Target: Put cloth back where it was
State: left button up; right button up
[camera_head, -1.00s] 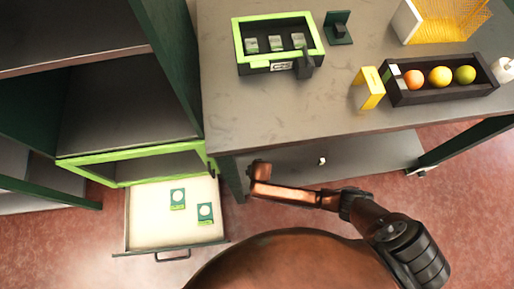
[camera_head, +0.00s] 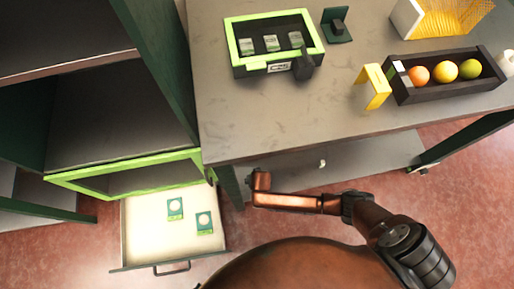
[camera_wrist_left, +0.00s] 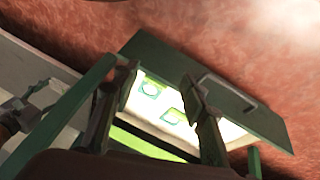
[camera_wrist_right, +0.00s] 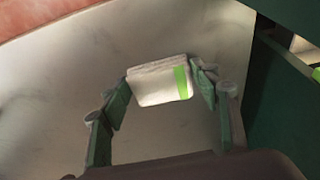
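A folded white cloth (camera_wrist_right: 158,82) with a green stripe fills the gap between the fingers of my right gripper (camera_wrist_right: 160,79) in the right wrist view. Both fingertips appear to touch its sides, so the gripper looks shut on it. A grey surface lies behind it. In the head view my copper right arm reaches left by the table's front edge; its gripper and the cloth are hidden there. My left gripper (camera_wrist_left: 159,77) is open and empty in the left wrist view, with the open drawer (camera_wrist_left: 262,118) beyond its fingers. My left gripper is out of the head view.
The pulled-out drawer (camera_head: 140,245) holds two green-and-white cards (camera_head: 175,208). The grey table (camera_head: 290,115) carries a green-rimmed box (camera_head: 318,42), a yellow stand (camera_head: 378,88) and a dark tray (camera_head: 447,91) of fruit. A lower shelf (camera_head: 370,155) lies beneath.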

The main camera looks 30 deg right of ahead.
jog(key=o, duration=0.4)
jog(key=shift+c, duration=0.2)
jog(key=shift+r, duration=0.15)
jog(key=shift+r, duration=0.25)
pick_arm(q)
jog(key=s+a+r+g+y+p, duration=0.2)
jog(key=s+a+r+g+p, duration=0.2)
jog(key=s+a+r+p, duration=0.35)
jog(key=f, duration=0.2)
jog(key=s+f, duration=0.1)
jog(key=f, duration=0.2)
jog(key=shift+d, duration=0.15)
pick_arm(e)
jog(key=d+v, duration=0.1)
jog(key=v, duration=1)
jog(key=shift+a+r, duration=0.3)
jog(key=shift+a, duration=0.2)
pick_arm(q)
jog(key=shift+r, duration=0.1)
pick_arm(e)
jog(key=shift+s, duration=0.15)
